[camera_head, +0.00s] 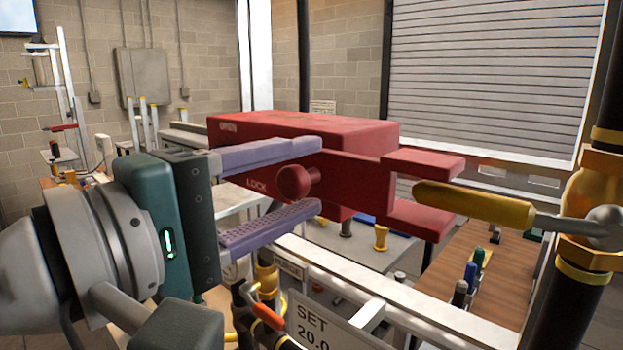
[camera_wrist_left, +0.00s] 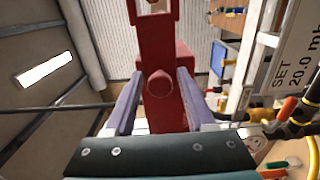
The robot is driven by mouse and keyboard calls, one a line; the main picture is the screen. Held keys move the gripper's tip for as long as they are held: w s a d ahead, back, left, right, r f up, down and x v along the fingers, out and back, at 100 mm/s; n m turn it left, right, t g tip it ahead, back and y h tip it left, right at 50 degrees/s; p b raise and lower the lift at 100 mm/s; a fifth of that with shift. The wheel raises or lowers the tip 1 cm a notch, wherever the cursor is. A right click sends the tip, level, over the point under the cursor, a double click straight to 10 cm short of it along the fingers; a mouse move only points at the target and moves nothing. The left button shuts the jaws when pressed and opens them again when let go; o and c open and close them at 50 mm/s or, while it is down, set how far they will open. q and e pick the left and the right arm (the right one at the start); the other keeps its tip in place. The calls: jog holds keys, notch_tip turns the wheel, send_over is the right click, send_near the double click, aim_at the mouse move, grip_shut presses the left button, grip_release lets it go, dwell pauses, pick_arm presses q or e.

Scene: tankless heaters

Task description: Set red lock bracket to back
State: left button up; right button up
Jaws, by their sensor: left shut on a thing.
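The red lock bracket (camera_head: 350,140), marked OPEN and LOCK, is held up in front of me in the head view. A round red knob (camera_head: 294,181) sticks out of its near face. My left gripper (camera_head: 318,176) comes in from the left and is shut on the bracket, with its purple fingers above and below the knob. In the left wrist view the bracket (camera_wrist_left: 158,35) runs between the fingers (camera_wrist_left: 159,78). The bracket's forked right end is beside the yellow valve handle (camera_head: 473,203); I cannot tell whether they touch. My right gripper is not in view.
The yellow handle joins a black pipe (camera_head: 562,300) with yellow fittings at the right. A white rail (camera_head: 370,290) and a sign reading SET 20.0 (camera_head: 318,322) are below. A wooden table (camera_head: 490,265) with small tools stands behind, before a grey shutter (camera_head: 490,80).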

pick_arm(q)
grip_shut()
jog(key=shift+w+a+f, duration=0.1)
jog(key=shift+a, duration=0.05)
jog(key=w+a+b, duration=0.2)
jog(key=a, duration=0.1)
jog(key=shift+w+a, duration=0.1)
jog(key=shift+w, duration=0.15)
jog(key=o, duration=0.9)
grip_release()
jog(key=shift+c, duration=0.2)
jog(key=shift+s, duration=0.1)
